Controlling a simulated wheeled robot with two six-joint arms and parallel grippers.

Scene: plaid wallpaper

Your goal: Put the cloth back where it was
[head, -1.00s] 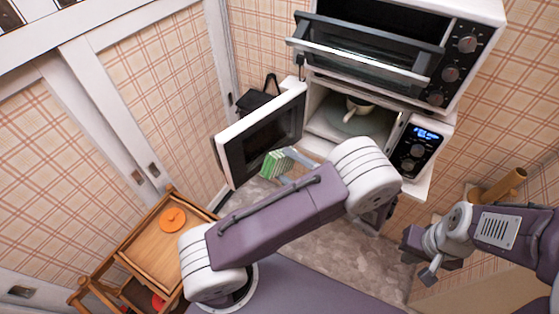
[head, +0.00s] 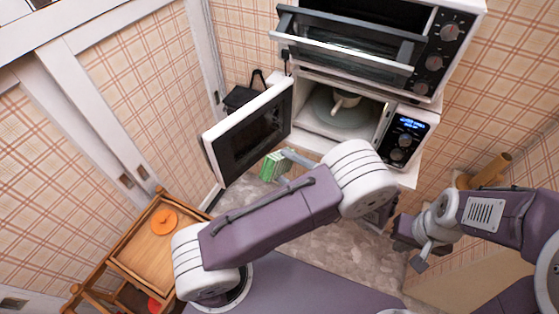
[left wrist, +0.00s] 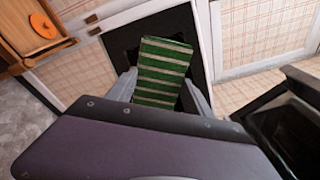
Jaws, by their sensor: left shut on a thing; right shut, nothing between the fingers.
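The cloth (head: 274,166) is green with pale stripes. It shows beside the open microwave door in the head view, and large in the left wrist view (left wrist: 163,72). My left gripper (head: 293,163) is shut on it, with a finger on each side of the cloth in the left wrist view (left wrist: 160,92). The cloth is held in the air in front of a dark surface. My left forearm covers part of the gripper in the head view. My right gripper (head: 412,250) is shut and empty at the right, well apart from the cloth.
The microwave (head: 408,140) stands open with a pale cup (head: 345,102) on its glass plate; its door (head: 248,132) swings out near my left gripper. A toaster oven (head: 440,60) is above. A wooden cart (head: 140,255) with an orange lid (head: 163,222) stands lower left.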

